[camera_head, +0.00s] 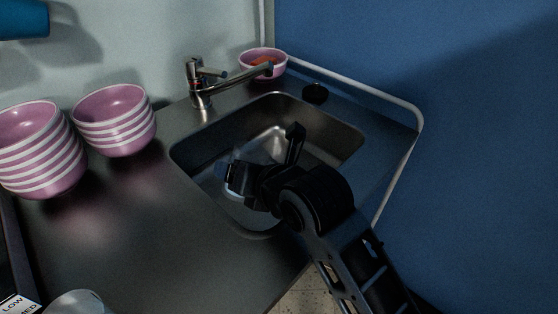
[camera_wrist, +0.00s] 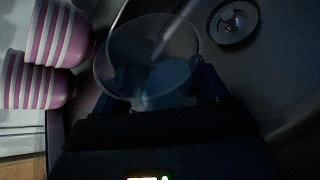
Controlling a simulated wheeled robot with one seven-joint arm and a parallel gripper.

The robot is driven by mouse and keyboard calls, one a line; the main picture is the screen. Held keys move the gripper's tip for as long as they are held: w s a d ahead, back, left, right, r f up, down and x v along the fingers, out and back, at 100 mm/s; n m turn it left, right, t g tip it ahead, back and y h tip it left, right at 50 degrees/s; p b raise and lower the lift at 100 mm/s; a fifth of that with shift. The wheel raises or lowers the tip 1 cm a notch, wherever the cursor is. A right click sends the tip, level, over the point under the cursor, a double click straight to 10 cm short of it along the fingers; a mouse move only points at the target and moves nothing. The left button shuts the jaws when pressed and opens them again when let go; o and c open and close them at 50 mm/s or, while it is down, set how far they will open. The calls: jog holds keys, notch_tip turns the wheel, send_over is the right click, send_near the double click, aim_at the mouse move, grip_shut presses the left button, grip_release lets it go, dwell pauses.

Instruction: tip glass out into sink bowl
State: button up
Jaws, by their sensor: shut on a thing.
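The sink bowl (camera_head: 335,139) is a metal basin set in the counter. My gripper (camera_head: 236,178) is over the left part of the basin. It is shut on a clear glass (camera_head: 228,166), which is mostly hidden behind the gripper in the head view. In the wrist view the glass (camera_wrist: 152,60) sits between the two fingers (camera_wrist: 165,88), with its round rim toward the camera's far side. Something bluish shows through the glass; I cannot tell if it is contents. The drain (camera_wrist: 235,22) shows at the upper right of the wrist view.
A chrome tap (camera_head: 200,85) stands behind the sink. Stacks of pink striped bowls (camera_head: 115,120) stand on the left counter. A pink bowl (camera_head: 264,62) with something orange is behind the tap. A dark round object (camera_head: 315,93) lies at the back rim. A metal rail (camera_head: 375,92) edges the right.

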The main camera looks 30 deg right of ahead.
aim_at(244, 157)
jog(key=shift+w+d+f+m+y, duration=0.1)
jog(key=shift+d+f+m+y, duration=0.1)
jog(key=shift+d+m+y, duration=0.15)
jog(key=shift+r, duration=0.25)
jog(key=shift+d+r+m+y+p, duration=0.1)
jog(key=shift+r+m+y+p, duration=0.25)
jog(key=shift+y, duration=0.2)
jog(key=shift+r+m+g+y+p, duration=0.4)
jog(key=shift+r+m+p, duration=0.1)
jog(key=shift+p, duration=0.2)
dwell(0.5)
jog(key=shift+r+m+y+p, duration=0.85)
jog(key=shift+m+y+p, duration=0.2)
jog(key=shift+p, duration=0.6)
dwell(0.8)
jog(key=shift+w+d+r+m+y+b, duration=0.2)
jog(key=shift+d+r+m+y+b, duration=0.15)
jog(key=shift+d+m+y+b, duration=0.25)
dwell(0.8)
jog(key=shift+w+d+r+m+y+b, duration=0.1)
jog(key=shift+d+r+m+y+b, duration=0.35)
jog(key=shift+b, duration=0.45)
dwell(0.7)
